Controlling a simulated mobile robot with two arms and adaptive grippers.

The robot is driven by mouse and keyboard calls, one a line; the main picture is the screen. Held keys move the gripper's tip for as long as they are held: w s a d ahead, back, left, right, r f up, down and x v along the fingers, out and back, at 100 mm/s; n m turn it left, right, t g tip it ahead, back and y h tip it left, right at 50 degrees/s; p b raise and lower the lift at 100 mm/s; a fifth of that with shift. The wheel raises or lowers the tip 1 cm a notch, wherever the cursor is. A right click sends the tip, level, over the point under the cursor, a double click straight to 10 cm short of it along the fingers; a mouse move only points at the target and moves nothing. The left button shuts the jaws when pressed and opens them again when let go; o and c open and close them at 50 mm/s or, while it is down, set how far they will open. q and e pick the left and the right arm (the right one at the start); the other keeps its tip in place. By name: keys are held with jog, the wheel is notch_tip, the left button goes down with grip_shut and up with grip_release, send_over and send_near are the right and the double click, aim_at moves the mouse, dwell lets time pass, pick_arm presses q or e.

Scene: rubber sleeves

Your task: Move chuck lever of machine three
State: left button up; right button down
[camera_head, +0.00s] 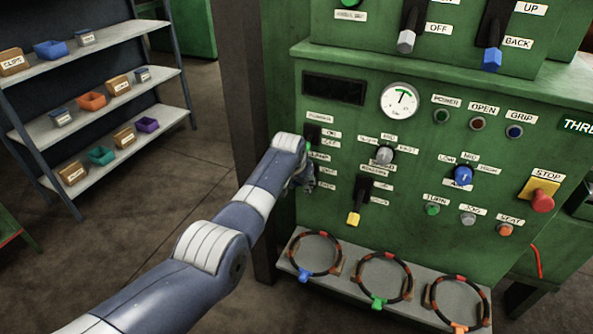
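The green machine (330,215) carries a partly cut-off "THRE" sign (577,125) at the right edge. A yellow-tipped lever (355,218) points down in a dark slot on its front, at the slot's lower end. Another dark slot (313,132) with small labels is left of it, its lower part hidden behind my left arm. The small labels are too blurred to tell which lever is the chuck lever. My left gripper (304,180) is close to the panel, left of the yellow-tipped lever and apart from it. Its fingers are mostly hidden by my wrist. My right gripper is out of view.
Knobs and buttons surround the levers, with a red stop button (542,201) at right. A ledge (299,263) below holds ring-shaped sleeves (384,300). Grey-handled (406,41) and blue-handled (491,60) levers are above. Shelves (160,118) with small bins stand left; floor between is clear.

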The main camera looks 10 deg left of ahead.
pick_arm(q)
jog(key=v, duration=1.1)
jog(key=shift+w+a+r, duration=0.1)
